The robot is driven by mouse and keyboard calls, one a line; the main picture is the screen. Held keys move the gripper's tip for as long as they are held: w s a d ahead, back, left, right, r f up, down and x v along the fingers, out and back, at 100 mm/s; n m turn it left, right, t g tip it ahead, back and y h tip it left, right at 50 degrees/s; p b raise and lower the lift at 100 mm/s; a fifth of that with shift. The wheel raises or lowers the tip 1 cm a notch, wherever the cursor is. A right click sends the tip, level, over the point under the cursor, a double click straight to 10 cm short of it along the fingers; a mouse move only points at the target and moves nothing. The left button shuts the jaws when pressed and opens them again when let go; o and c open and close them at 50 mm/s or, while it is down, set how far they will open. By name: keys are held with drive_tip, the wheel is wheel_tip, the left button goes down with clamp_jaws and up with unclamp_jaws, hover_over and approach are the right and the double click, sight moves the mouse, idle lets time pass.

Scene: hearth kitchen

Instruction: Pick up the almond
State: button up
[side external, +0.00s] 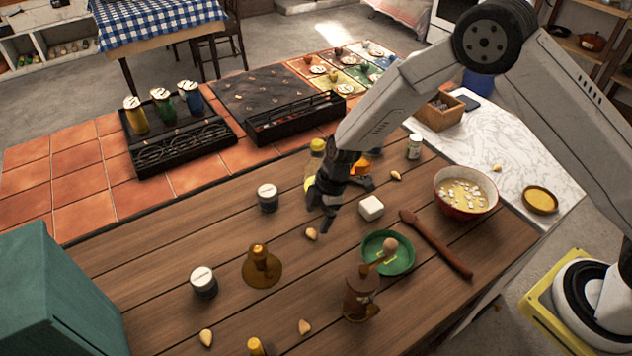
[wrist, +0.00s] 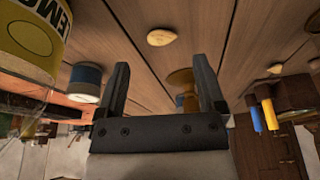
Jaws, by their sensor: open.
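A pale tan almond (side external: 311,233) lies on the wooden counter just below my gripper (side external: 323,204), slightly left of it in the side view. My gripper points down, open and empty, above the counter. In the wrist view an almond (wrist: 162,37) lies beyond the fingertips, roughly centred between them and apart from both. More almonds lie on the counter: one right of my gripper (side external: 396,175), two near the front edge (side external: 206,337) (side external: 304,327), and one on the marble top (side external: 497,168).
A yellow-labelled lemon bottle (wrist: 35,38) stands close beside my gripper. A bowl (side external: 466,205) is at right.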

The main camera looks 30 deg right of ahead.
sight(312, 231)
drive_tip(key=shift+x, duration=2.2)
clamp_jaws()
